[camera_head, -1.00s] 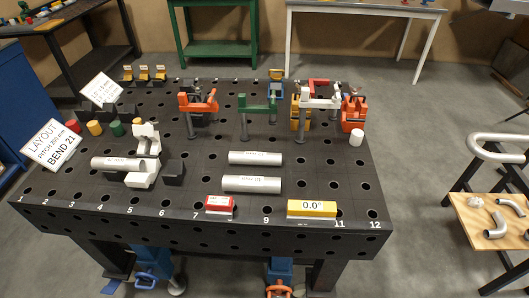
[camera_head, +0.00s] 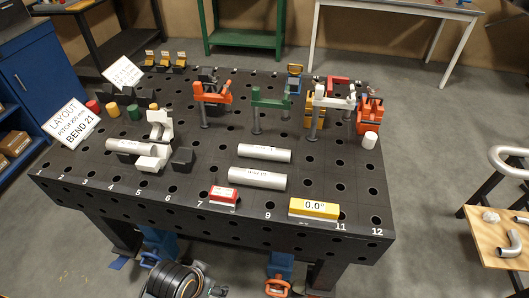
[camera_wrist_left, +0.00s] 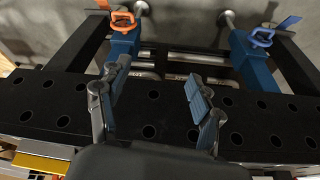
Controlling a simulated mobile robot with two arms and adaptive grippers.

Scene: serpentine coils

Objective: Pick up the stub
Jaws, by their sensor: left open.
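Several silver tube pieces are on the black holed table (camera_head: 120,190); I cannot tell which is the stub. Two labelled tubes, the rear one (camera_head: 264,153) and the front one (camera_head: 257,179), lie apart at the middle. A third tube (camera_head: 131,147) rests in the white block at the left. A short white cylinder (camera_head: 370,140) stands at the right. My left gripper (camera_wrist_left: 158,85) is open and empty in the left wrist view, in front of the table's front side. A dark ribbed part of my left arm shows at the bottom of the head view. My right gripper is not in view.
A red block (camera_head: 223,196) and a yellow 0.0° block (camera_head: 313,208) sit at the front edge. Orange (camera_head: 212,95), green (camera_head: 270,100) and white (camera_head: 333,100) clamps stand behind the tubes. A wooden-topped stand (camera_head: 490,250) with bent tubes is at the right.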

